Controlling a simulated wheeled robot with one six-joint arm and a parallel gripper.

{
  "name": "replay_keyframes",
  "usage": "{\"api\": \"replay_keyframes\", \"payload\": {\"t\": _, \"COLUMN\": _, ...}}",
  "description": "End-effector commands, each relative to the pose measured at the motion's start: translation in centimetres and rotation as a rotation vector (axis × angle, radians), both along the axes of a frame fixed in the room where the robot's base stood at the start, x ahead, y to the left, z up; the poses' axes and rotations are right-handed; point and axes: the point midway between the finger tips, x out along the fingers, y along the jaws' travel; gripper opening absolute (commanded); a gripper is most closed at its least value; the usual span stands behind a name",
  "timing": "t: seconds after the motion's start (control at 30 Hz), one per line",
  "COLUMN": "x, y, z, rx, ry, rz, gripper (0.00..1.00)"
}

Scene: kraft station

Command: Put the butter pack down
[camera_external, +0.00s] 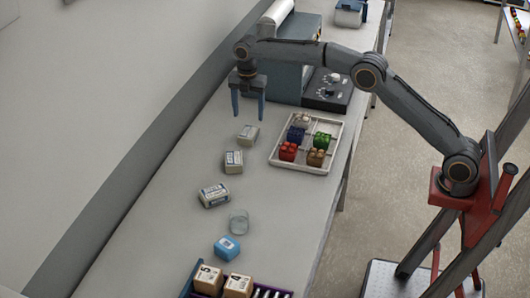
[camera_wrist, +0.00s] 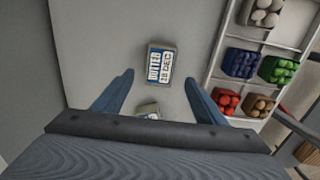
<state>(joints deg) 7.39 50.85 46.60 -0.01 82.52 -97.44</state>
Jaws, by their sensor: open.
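A small pack labelled BUTTER, 18 DEC (camera_wrist: 160,64) lies on the grey bench, ahead of my fingertips in the wrist view. It appears to be the pale pack (camera_external: 248,135) farthest back in the row in the external view. My gripper (camera_external: 247,106) is open and empty, pointing down above the bench. Its fingers also show in the wrist view (camera_wrist: 158,88), spread apart with nothing held between them. A second pack (camera_wrist: 148,110) shows between the fingers, mostly hidden by my gripper body. The butter pack and the fingers are apart.
A white divided tray (camera_external: 273,160) with coloured punnets stands right of the packs. Other packs (camera_external: 233,161) (camera_external: 214,195), a clear jar (camera_external: 239,222) and a blue pack (camera_external: 228,248) line the bench nearer. A machine (camera_external: 290,75) stands behind. A crate (camera_external: 187,284) holds boxes.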

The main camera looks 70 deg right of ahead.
Motion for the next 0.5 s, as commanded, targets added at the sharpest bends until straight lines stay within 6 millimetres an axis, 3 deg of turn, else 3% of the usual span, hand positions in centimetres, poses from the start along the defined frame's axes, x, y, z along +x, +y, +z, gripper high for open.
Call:
{"api": "replay_keyframes", "payload": {"t": 0.2, "x": 0.1, "y": 0.0, "z": 3.3, "rx": 0.0, "ry": -0.001, "rz": 0.0, "gripper": 0.65}}
{"api": "replay_keyframes", "payload": {"t": 0.5, "x": 0.0, "y": 0.0, "z": 4.6, "rx": 0.0, "ry": 0.001, "rz": 0.0, "gripper": 0.65}}
